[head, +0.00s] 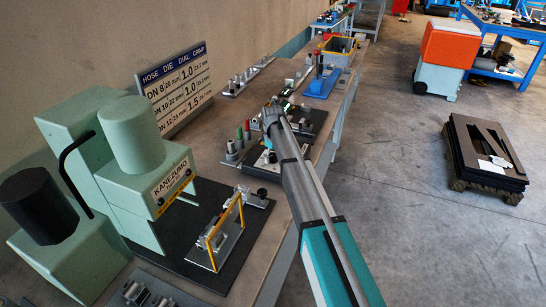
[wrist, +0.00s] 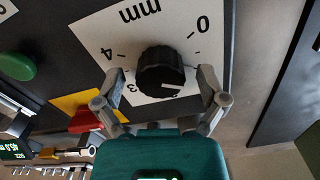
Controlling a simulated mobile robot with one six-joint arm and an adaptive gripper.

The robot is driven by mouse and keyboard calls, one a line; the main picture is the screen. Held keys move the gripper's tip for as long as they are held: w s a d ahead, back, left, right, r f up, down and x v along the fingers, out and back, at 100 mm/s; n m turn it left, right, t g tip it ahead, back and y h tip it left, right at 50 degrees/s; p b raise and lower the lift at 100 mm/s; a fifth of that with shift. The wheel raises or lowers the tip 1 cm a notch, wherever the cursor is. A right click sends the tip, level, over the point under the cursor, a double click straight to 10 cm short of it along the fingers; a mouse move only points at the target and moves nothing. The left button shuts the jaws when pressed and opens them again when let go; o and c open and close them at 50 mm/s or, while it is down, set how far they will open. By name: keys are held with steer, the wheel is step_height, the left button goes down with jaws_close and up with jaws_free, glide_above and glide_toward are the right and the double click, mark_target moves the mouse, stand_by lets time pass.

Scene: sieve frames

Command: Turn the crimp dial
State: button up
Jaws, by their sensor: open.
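The crimp dial (wrist: 160,72) is a black ribbed knob on a white scale plate (wrist: 105,38) in the wrist view. The plate reads "mm", 0, 3 and 4, turned upside down. A short white mark shows on the knob's lower right part; I cannot tell the exact value. My gripper (wrist: 160,80) is open, with one finger on each side of the knob. The right finger shows a gap; contact on the left is unclear. In the head view my gripper (head: 272,113) is over the bench's middle, and the dial cannot be made out.
A green button (wrist: 16,67) and a red part on a yellow plate (wrist: 75,103) are left of the dial. A sign (head: 178,88) lists hose, die, dial and crimp values. The green KANEZUMO press (head: 170,190) and a yellow-framed fixture (head: 225,235) stand nearer on the bench.

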mark_target(273, 155)
stand_by(0.5)
steer(key=shift+r+n, duration=0.25)
steer(key=shift+n, duration=0.05)
step_height(273, 155, up, 13)
steer(key=p, duration=1.3)
steer(key=shift+r+p, duration=0.2)
steer(key=shift+p, duration=0.2)
steer(key=s+d+f+m+b, duration=0.2)
steer(key=s+d, duration=0.3)
steer(key=s, duration=0.6)
steer(key=s+d+f+m+b, duration=0.3)
steer(key=s+d+m, duration=0.2)
steer(key=s, duration=0.6)
steer(key=s+d+f+m+b, duration=0.2)
steer(key=s+d+m, duration=0.2)
steer(key=s+d, duration=0.3)
steer(key=s, duration=0.4)
steer(key=shift+s+f+b, duration=0.25)
steer(key=shift+f+b, duration=0.05)
steer(key=shift+a, duration=0.1)
